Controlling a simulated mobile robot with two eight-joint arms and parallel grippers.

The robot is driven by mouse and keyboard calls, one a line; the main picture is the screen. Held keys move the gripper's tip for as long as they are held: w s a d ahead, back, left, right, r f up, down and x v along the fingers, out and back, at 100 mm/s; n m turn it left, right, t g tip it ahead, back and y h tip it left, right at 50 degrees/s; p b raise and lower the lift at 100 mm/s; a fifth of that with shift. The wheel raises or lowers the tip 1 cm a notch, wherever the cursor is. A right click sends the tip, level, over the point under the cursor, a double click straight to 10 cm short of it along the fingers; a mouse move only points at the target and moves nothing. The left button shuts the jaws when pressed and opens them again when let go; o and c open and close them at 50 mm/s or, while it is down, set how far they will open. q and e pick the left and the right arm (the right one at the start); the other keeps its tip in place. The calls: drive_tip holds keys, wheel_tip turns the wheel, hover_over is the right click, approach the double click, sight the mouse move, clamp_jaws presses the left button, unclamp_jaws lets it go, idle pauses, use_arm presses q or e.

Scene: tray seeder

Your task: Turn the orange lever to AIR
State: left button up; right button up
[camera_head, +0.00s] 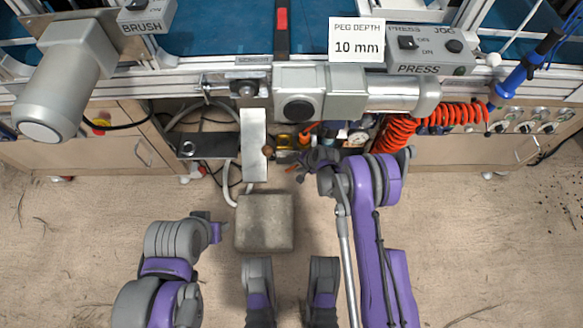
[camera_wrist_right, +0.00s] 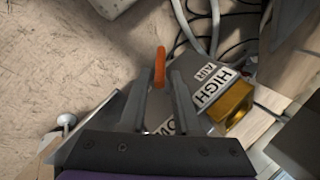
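The orange lever (camera_wrist_right: 160,66) shows in the right wrist view, rising between the tips of my right gripper (camera_wrist_right: 162,78). The two dark fingers are apart, one on each side of it, and I cannot tell whether they touch it. Beside the lever a grey plate carries the labels AIR (camera_wrist_right: 206,72) and HIGH (camera_wrist_right: 207,93); a third label is mostly hidden by the right finger. In the head view my right gripper (camera_head: 316,160) is below the machine's front rail. My left arm is at the lower left; its gripper (camera_head: 203,215) is small and unclear.
A brass fitting (camera_wrist_right: 233,104) sits close right of the labels. In the head view a coiled orange hose (camera_head: 397,131) hangs right of my right gripper. A grey block (camera_head: 265,222) stands on the floor between my arms. Cables lie under the machine.

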sight(294, 167)
drive_tip(key=b+x, duration=0.1)
drive_tip(key=x, duration=0.4)
drive_tip(key=shift+w+a+f, duration=0.1)
drive_tip(key=shift+w+f, duration=0.05)
drive_tip(key=shift+f, duration=0.05)
clamp_jaws()
